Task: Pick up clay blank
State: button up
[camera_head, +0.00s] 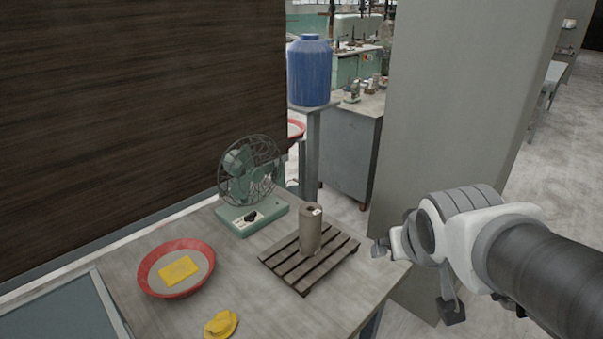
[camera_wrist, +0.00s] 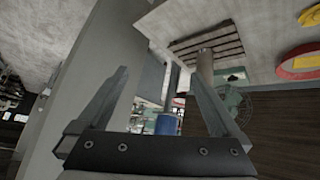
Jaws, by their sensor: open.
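The clay blank (camera_head: 311,230) is a grey-brown upright cylinder with a small pale patch near its top. It stands on a dark slatted wooden pallet (camera_head: 283,272) on the table. My gripper (camera_head: 378,248) is to the right of the blank, apart from it, near the table's right edge. In the wrist view my gripper (camera_wrist: 160,95) has its two fingers spread wide with nothing between them. The blank (camera_wrist: 205,66) shows there beyond the right finger, with the pallet (camera_wrist: 208,42) behind it.
A green fan (camera_head: 252,185) stands behind the blank. A red bowl (camera_head: 150,283) holding a yellow block (camera_head: 179,269) is at left, and a yellow object (camera_head: 221,324) lies in front. A grey pillar (camera_head: 455,110) rises behind my gripper. A blue barrel (camera_head: 309,70) stands farther back.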

jog(key=w+a+f+n+t+y+b, duration=0.1)
jog(key=w+f+n+t+b, duration=0.2)
jog(key=w+f, duration=0.6)
jog(key=n+t+y+p, duration=0.1)
jog(key=t+y+p, duration=0.1)
jog(key=y, duration=0.4)
send_near(317, 230)
jog(key=x, duration=1)
jog(key=shift+w+a+f+b, duration=0.2)
jog(key=shift+w+b, duration=0.1)
jog(key=shift+b, duration=0.1)
jog(key=shift+x, duration=2.65)
jog(key=shift+a+r, duration=0.2)
jog(key=shift+r, duration=0.05)
grip_shut()
